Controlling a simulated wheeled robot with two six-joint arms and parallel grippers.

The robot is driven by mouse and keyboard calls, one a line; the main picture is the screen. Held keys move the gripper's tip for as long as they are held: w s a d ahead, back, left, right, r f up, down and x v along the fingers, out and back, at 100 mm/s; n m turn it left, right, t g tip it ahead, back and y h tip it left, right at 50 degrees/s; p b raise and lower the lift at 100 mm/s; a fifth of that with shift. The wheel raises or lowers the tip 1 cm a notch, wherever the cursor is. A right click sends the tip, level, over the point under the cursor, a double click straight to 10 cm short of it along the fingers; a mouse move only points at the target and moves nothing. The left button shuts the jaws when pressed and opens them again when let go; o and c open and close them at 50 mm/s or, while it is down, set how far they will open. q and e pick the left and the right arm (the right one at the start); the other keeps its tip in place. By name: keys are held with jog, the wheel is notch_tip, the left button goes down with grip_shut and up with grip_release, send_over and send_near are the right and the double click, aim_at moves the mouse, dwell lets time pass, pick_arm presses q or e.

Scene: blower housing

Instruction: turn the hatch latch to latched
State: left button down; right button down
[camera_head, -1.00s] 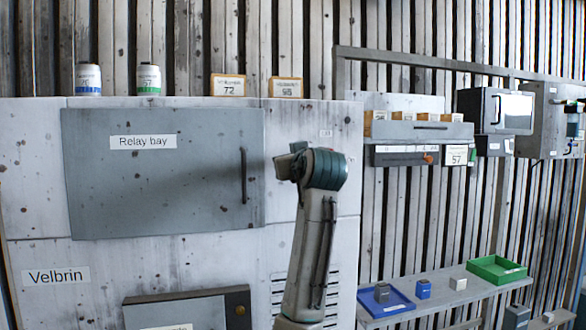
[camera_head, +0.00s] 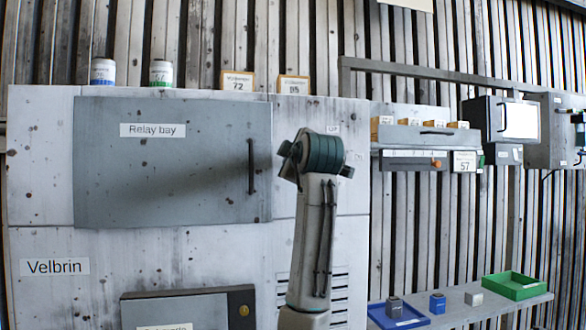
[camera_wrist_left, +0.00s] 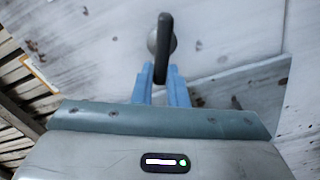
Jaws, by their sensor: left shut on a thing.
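The hatch latch (camera_wrist_left: 163,45) is a dark lever on a round grey base, fixed to the pale cabinet face in the left wrist view. My left gripper (camera_wrist_left: 159,74) has its blue fingers closed on the free end of the lever. In the head view my left wrist is in front of the cabinet, just right of the grey Relay bay hatch (camera_head: 190,190) and its dark vertical handle (camera_head: 251,166). The hatch looks closed. The latch is hidden behind my wrist there. My right gripper is not in view.
The cabinet (camera_head: 40,200) carries two cans (camera_head: 162,74) and two orange-edged number plates (camera_head: 237,82) on top. A grey box (camera_head: 188,308) projects low in front. On the right are a shelf with a blue tray (camera_head: 398,318) and a green tray (camera_head: 514,286), and wall-mounted units.

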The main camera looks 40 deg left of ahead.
pick_arm(q)
jog(key=n+b, duration=0.1)
jog(key=n, duration=0.1)
jog(key=f+n+b, duration=0.1)
jog(key=n+b, duration=0.1)
jog(key=shift+s+f+n, duration=0.1)
jog(key=shift+f+n, duration=0.05)
jog(key=shift+n, duration=0.25)
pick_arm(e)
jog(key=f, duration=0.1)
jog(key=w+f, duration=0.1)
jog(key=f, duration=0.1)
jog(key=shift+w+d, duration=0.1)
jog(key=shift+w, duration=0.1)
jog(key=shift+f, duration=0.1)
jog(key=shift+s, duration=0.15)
pick_arm(q)
jog(key=c, duration=1.4)
grip_release()
jog(key=shift+c, duration=0.2)
